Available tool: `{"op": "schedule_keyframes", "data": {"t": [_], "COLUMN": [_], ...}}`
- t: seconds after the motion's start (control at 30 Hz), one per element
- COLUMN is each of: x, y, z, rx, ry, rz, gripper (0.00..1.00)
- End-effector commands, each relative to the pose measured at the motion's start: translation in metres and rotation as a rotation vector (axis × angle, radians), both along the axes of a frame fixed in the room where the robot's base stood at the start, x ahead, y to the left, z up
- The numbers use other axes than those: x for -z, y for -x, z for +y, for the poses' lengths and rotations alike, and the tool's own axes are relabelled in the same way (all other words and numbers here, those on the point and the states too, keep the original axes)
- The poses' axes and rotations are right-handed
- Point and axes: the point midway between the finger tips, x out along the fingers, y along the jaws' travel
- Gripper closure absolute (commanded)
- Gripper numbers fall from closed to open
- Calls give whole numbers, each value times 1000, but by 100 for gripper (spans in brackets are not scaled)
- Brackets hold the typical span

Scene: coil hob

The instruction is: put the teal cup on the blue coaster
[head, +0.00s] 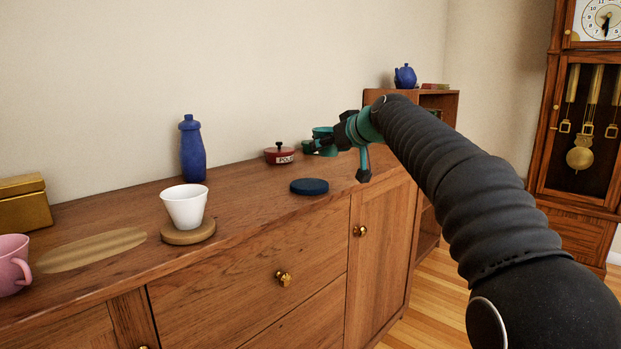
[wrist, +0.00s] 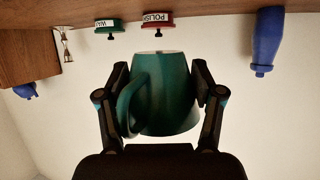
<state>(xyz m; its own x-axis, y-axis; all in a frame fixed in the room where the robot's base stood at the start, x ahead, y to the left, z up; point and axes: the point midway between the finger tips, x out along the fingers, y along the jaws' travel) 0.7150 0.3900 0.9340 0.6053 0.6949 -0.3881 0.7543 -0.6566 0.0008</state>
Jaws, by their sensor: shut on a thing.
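The teal cup (wrist: 163,92) is between the two fingers of my gripper (wrist: 160,98) in the wrist view, which is upside down. My gripper is shut on it, with the handle to the left in that view. In the head view the cup (head: 322,132) is small and partly hidden by my gripper (head: 326,143), behind and slightly right of the coaster. I cannot tell the cup's exact height above the wood. The blue coaster (head: 309,186) lies flat and empty near the sideboard's front edge.
A red polish tin (head: 280,154) and a green tin (wrist: 108,26) stand behind the coaster. A blue bottle (head: 192,149), a white cup (head: 185,205) on a round wooden coaster (head: 188,236), a pink mug (head: 12,264) and a gold box (head: 24,202) stand further left.

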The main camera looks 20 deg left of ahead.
Motion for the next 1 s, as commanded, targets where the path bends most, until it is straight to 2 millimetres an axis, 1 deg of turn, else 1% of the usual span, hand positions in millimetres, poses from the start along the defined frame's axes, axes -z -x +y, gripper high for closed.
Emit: {"op": "schedule_keyframes", "data": {"t": [0.03,0.1,0.2,0.3,0.47,0.73,1.0], "x": [7,14,22,27,33,67,68], "y": [4,8,12,14,15,14,14], "z": [10,22,34,41,43,42,42], "rx": [-3,-2,0,3,4,6,5], "ry": [-1,1,-1,-1,-1,-1,-1], "rz": [1,1,-1,-1,0,0,-1], "gripper": [73,73,73,73,73,73,73]}}
